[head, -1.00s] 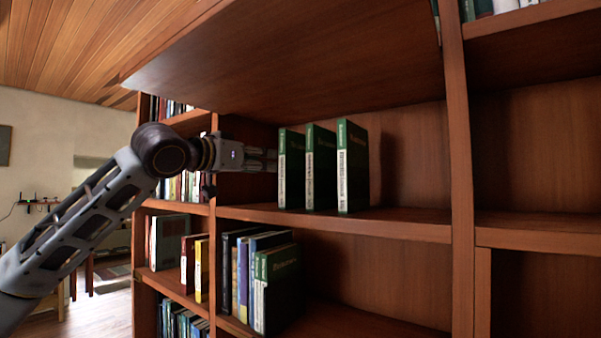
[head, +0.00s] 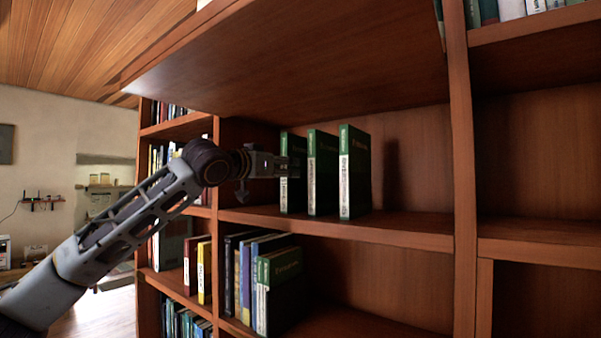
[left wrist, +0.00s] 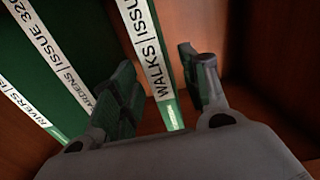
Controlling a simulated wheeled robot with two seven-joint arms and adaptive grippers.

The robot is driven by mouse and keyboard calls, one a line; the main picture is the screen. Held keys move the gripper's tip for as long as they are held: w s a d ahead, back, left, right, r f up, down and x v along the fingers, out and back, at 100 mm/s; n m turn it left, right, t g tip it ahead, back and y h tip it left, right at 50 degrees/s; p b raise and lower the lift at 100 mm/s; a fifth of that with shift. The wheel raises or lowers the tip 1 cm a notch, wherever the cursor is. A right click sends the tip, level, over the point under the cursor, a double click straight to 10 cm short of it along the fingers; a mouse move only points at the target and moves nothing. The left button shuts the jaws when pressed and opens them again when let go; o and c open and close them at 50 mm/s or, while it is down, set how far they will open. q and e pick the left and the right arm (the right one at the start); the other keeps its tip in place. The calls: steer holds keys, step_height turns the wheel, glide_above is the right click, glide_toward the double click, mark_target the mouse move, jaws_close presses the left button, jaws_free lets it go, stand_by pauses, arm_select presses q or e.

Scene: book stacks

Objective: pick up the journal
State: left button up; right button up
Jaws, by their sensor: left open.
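Three green journals with white spine labels stand upright on the middle shelf. In the head view they are the left journal (head: 292,200), the middle journal (head: 322,175) and the right journal (head: 354,172). The left wrist view shows their labels: "WALKS" (left wrist: 150,50), "...DENS" (left wrist: 60,70) and "RIVERS" (left wrist: 25,108). My left gripper (head: 290,167) is open at the left journal's spine. In the left wrist view its two fingers (left wrist: 163,82) straddle the WALKS journal, one on each side. I cannot tell whether they touch it. My right gripper is out of view.
The shelf board (head: 410,232) is clear right of the journals, up to the upright panel (head: 464,190). Another board (head: 300,60) hangs above them. The side panel stands close on the left. Several books (head: 262,280) stand on the shelf below.

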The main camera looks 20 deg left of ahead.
mark_target(296, 168)
arm_select(q)
steer(key=shift+w, duration=0.2)
stand_by(0.3)
steer(key=shift+p+x, duration=0.8)
steer(key=shift+x, duration=0.75)
steer(key=shift+p+x, duration=0.35)
steer(key=shift+x, duration=0.75)
jaws_close()
steer(key=shift+s, duration=0.1)
